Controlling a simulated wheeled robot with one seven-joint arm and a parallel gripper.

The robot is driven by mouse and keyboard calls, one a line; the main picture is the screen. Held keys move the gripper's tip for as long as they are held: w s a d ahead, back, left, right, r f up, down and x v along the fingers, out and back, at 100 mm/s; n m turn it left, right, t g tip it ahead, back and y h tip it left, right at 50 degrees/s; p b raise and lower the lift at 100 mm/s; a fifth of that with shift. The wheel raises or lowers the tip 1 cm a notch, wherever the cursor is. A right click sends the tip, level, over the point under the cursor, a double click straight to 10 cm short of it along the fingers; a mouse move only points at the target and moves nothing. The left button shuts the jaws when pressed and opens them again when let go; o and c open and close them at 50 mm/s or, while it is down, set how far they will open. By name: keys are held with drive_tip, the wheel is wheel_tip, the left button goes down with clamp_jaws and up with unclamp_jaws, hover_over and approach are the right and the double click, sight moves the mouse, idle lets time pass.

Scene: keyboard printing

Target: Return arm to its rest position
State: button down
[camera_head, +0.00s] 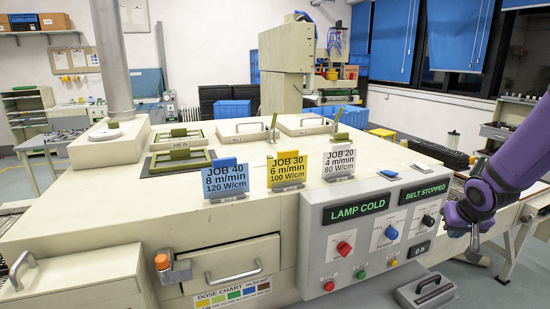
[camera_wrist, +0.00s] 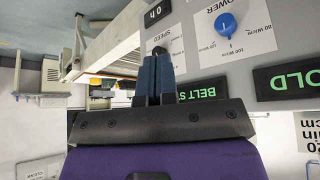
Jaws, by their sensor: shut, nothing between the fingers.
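My purple arm (camera_head: 495,180) comes in from the right edge of the head view. My gripper (camera_head: 474,246) hangs at the right of the grey control panel (camera_head: 312,262), pointing down, apart from the knobs as far as I can tell. In the wrist view my gripper (camera_wrist: 154,66) has its two dark fingers together, with nothing between them. The panel fills the upper right of the wrist view, with a blue power knob (camera_wrist: 226,22) and part of the belt display (camera_wrist: 197,94).
The head view shows LAMP COLD (camera_head: 357,208) and BELT STOPPED (camera_head: 426,192) displays. Job cards in blue (camera_head: 225,180), yellow (camera_head: 287,171) and white (camera_head: 338,161) stand on the cream machine top (camera_head: 120,200). A handled grey block (camera_head: 425,292) sits below the panel.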

drive_tip(key=s+a+r+h, duration=0.1)
drive_tip(key=s+a+r, duration=0.35)
drive_tip(key=r, duration=0.45)
drive_tip(key=s+a+r+n+y, duration=0.1)
drive_tip(key=s+a+r, duration=0.4)
drive_tip(key=s, duration=0.5)
drive_tip(key=s+a+r+n+y, duration=0.1)
drive_tip(key=s+a+r, duration=0.4)
drive_tip(key=s, duration=0.6)
drive_tip(key=shift+a+r+n+y, duration=0.15)
drive_tip(key=shift+r+n+y, duration=0.15)
drive_tip(key=shift+r, duration=0.3)
